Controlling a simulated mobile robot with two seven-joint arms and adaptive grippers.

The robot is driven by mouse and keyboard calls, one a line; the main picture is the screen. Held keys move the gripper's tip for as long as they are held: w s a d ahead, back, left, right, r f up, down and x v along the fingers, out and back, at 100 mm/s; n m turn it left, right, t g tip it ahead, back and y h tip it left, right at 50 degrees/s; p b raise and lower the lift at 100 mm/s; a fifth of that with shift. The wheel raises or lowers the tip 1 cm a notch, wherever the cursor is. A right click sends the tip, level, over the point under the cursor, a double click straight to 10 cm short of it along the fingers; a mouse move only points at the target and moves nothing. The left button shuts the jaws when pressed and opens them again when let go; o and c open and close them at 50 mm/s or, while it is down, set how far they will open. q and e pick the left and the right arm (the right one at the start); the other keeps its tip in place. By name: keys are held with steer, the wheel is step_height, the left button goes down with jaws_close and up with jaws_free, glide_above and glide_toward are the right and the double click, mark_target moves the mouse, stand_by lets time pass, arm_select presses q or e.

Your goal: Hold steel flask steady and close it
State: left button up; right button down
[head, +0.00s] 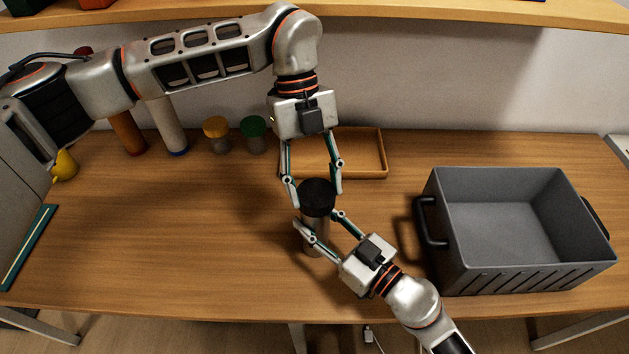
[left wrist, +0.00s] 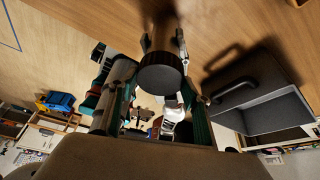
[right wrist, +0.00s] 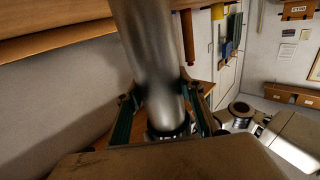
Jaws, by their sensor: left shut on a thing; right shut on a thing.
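The steel flask (head: 314,240) stands upright on the wooden table with its black cap (head: 317,190) on top. My left gripper (head: 315,196) reaches down from above and is shut on the black cap, one finger on each side. My right gripper (head: 318,221) comes from the front right and is shut on the flask's body below the cap. The flask's steel body fills the middle of the right wrist view (right wrist: 150,50). The black cap shows close in the left wrist view (left wrist: 160,75). The seam between cap and body is too small to judge.
A grey crate (head: 480,279) with black handles stands right of the flask. An empty wooden tray (head: 375,173) lies behind. Jars with yellow (head: 216,126) and green (head: 253,126) lids stand at the back left. A shelf (head: 400,12) crosses above.

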arm_select(q)
steer(key=shift+f, duration=0.6)
stand_by(0.4)
